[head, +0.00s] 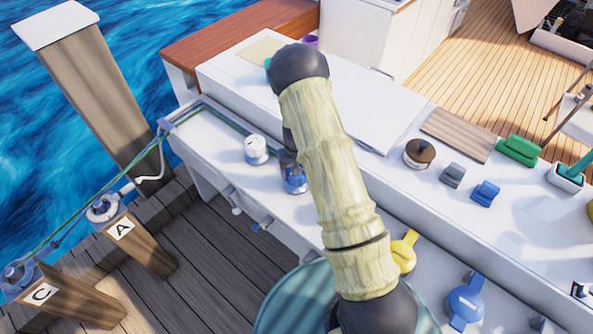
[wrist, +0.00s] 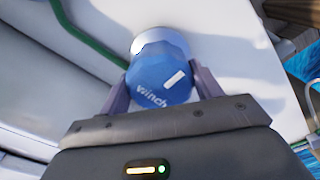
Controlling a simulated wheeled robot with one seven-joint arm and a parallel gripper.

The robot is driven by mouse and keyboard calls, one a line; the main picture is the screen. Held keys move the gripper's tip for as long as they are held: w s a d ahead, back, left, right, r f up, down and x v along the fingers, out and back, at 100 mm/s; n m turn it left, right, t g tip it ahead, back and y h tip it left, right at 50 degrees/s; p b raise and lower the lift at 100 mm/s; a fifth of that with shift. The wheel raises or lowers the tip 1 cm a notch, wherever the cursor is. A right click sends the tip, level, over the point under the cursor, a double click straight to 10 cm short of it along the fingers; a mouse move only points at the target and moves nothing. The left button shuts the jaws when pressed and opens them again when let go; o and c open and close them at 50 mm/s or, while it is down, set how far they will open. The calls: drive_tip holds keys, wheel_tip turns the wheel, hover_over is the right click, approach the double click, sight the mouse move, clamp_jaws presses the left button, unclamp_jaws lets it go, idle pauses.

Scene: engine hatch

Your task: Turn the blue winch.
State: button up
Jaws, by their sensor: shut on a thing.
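The blue winch (wrist: 158,72) fills the middle of the wrist view. It is a blue faceted drum with the word "winch" and a white bar mark on its top, on a pale round base. My gripper (wrist: 160,90) has one finger on each side of the drum and is shut on it. In the head view the blue winch (head: 294,182) stands on the white side deck, partly hidden behind my arm and gripper (head: 291,160).
A white winch (head: 256,149) stands just left of the blue one. A green rope (head: 205,108) runs along the deck edge to the posts marked A (head: 122,229) and C (head: 42,293). Yellow (head: 404,250) and blue (head: 466,302) valve handles sit lower right.

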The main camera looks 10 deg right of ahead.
drive_tip(key=shift+m, duration=0.4)
drive_tip(key=o, duration=1)
wheel_tip(320, 180, up, 18)
drive_tip(key=shift+f, duration=0.25)
